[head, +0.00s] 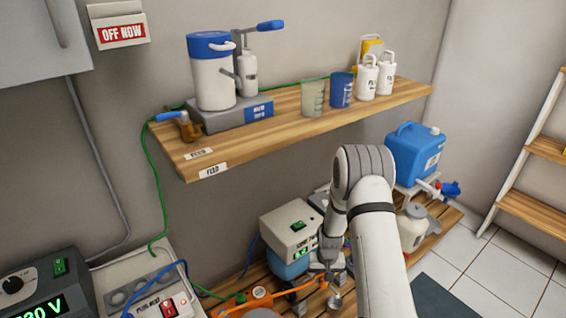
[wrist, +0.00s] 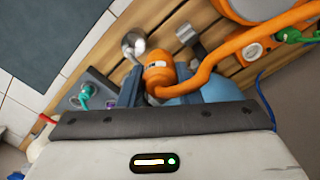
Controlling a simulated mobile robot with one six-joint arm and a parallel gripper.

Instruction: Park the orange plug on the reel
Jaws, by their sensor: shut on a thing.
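My gripper (wrist: 158,88) is shut on the orange plug (wrist: 157,68) in the wrist view, with one dark finger on each side of it. The plug has a pale label, and a thick orange cable (wrist: 215,60) curves from it to the right. In the head view my gripper (head: 327,272) is low, over the wooden slatted bench, and largely hides the plug. The orange reel (head: 237,303) is left of it, cut off by the bottom edge. The reel's orange body and socket (wrist: 254,51) show at the upper right of the wrist view, apart from the plug.
A silver round fitting (wrist: 133,45) and a grey bracket (wrist: 190,47) are beside the plug. A green plug (wrist: 290,35) is near the reel. A white box with a green display (head: 290,228) stands behind my gripper. A wooden shelf (head: 300,122) overhangs the bench.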

